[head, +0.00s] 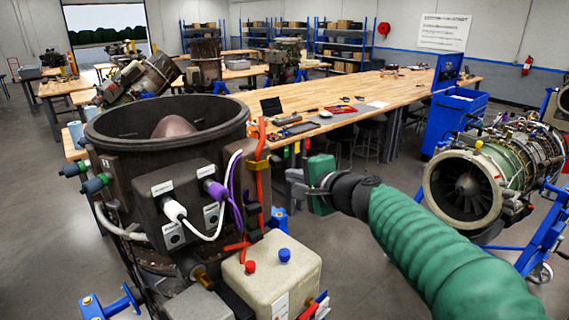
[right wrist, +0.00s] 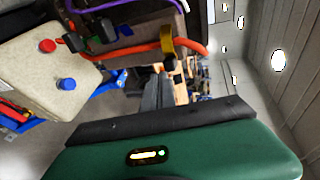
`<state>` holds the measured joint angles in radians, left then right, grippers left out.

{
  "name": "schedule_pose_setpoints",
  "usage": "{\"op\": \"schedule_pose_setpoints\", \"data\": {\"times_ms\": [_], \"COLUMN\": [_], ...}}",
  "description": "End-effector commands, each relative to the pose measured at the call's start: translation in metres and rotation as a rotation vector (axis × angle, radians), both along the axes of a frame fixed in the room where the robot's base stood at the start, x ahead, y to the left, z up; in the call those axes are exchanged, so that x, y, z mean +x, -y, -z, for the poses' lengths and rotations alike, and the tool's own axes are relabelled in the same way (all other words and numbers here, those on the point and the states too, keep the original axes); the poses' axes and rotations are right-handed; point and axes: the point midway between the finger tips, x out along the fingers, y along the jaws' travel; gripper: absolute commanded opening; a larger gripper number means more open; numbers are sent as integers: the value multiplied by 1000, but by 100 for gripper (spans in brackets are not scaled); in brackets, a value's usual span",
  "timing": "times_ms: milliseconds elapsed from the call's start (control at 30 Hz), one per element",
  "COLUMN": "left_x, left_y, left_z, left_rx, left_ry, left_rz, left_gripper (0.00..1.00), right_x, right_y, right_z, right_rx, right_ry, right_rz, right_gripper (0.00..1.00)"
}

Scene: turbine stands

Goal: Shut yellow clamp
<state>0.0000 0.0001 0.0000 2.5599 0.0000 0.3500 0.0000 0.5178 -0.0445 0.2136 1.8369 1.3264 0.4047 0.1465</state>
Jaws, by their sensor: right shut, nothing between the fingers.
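The yellow clamp (head: 258,164) sits at the orange-red hose (head: 264,195) on the right side of the dark turbine casing (head: 130,190). In the right wrist view the clamp (right wrist: 167,46) is a yellow band across the orange hose (right wrist: 190,44). I cannot tell if its latch is open or closed. My right gripper (head: 291,181) is shut and empty, a little right of the clamp and slightly lower, apart from it. In the right wrist view its dark fingers (right wrist: 152,93) point toward the hose area. My left gripper is not in view.
A cream box (head: 270,272) with red and blue caps stands below the hose. A connector box (head: 185,205) with white and purple cables is left of the clamp. A long wooden bench (head: 340,95) lies behind. A green turbine (head: 490,175) on a blue stand is at right.

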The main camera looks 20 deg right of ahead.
Motion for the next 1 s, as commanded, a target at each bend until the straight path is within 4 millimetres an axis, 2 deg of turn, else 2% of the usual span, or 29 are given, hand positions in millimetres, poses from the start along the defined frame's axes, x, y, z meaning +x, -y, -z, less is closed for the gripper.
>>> {"op": "schedule_pose_setpoints", "data": {"times_ms": [133, 300, 733, 1000], "left_x": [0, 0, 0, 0], "left_y": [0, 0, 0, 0], "left_z": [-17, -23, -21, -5], "left_rx": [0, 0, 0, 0], "left_ry": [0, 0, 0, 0], "left_rz": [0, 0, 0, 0], "left_gripper": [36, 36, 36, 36], "right_x": [27, 44, 49, 67], "right_y": [-3, -5, -4, 9], "right_z": [-1, 1, 4, 7], "right_rx": [1, 0, -1, 0], "right_ry": [-2, -1, 2, 1], "right_rz": [-2, -1, -14, -197], "right_gripper": [0, 0, 0, 0]}}
